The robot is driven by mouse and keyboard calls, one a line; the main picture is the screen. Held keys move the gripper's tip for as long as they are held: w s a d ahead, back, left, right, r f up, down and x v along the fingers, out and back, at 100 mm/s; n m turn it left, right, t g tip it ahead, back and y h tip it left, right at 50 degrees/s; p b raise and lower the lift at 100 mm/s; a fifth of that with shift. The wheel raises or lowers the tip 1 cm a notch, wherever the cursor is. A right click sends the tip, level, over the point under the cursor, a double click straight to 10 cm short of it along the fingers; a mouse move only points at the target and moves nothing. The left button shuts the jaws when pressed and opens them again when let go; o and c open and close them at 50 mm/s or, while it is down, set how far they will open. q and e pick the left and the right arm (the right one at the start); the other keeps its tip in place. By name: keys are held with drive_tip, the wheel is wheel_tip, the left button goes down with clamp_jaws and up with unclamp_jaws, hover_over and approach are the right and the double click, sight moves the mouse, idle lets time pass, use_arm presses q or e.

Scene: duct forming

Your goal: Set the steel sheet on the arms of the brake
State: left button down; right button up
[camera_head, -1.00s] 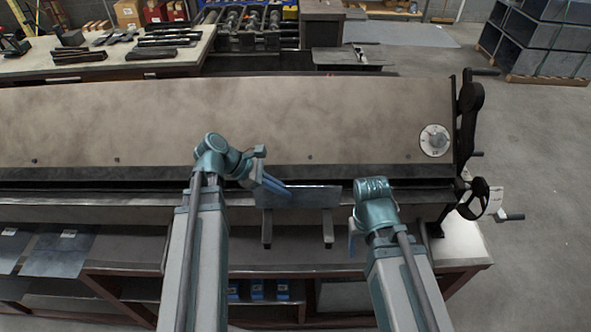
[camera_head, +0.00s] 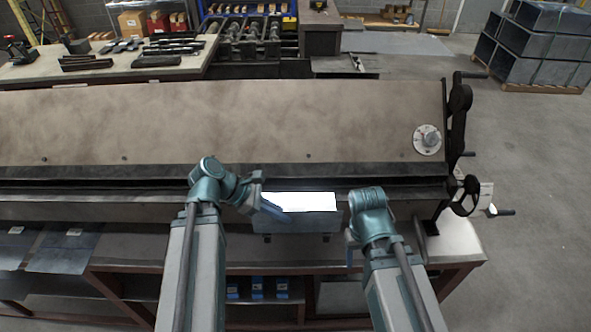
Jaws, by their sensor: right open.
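The steel sheet (camera_head: 312,222) is a small grey plate in front of the brake (camera_head: 220,120), its back part shining white. It covers most of the brake's two support arms; only the front ends of the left arm (camera_head: 267,238) and the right arm (camera_head: 326,238) show below its front edge. Whether it rests fully on them I cannot tell. My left gripper (camera_head: 268,208) is at the sheet's left end, its blue finger overlapping the sheet; its grip is unclear. My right gripper (camera_head: 350,246) is open, just right of the sheet, its fingers partly hidden by its wrist.
A handwheel (camera_head: 466,196) and crank handle stick out at the brake's right end. A shelf with blue boxes (camera_head: 257,287) lies under the front. A bench with dark tools (camera_head: 165,52) stands behind.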

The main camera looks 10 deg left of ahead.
use_arm(q)
drive_tip(key=shift+w+a+f, duration=0.15)
drive_tip(key=shift+w, duration=0.25)
drive_tip(key=shift+s, duration=0.2)
use_arm(e)
drive_tip(key=shift+w+f, duration=0.15)
drive_tip(key=shift+w, duration=0.05)
